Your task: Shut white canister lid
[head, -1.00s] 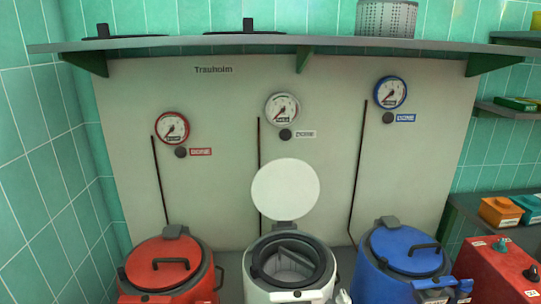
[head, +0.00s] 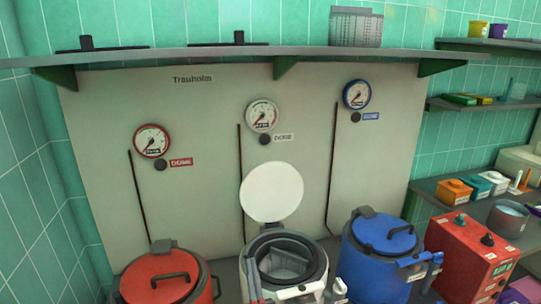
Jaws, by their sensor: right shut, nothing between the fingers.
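The white canister (head: 247,262) stands at the bottom middle, its lower part cut off by the frame. A dark ring edges its open mouth, and the pale inside shows. Its round white lid (head: 272,192) stands upright behind the mouth, its flat face toward me. A slim pale piece at the canister's front left appears to be the tip of my right gripper (head: 256,287); the fingers are shut and empty. It overlaps the canister in the picture, and I cannot tell whether it touches. My left gripper is out of view.
A red canister (head: 145,270) with its lid down stands to the left, and a blue canister (head: 365,262) with its lid down to the right. A red control box (head: 465,252) stands farther right. A gauge panel (head: 190,100) and a shelf (head: 210,57) are behind.

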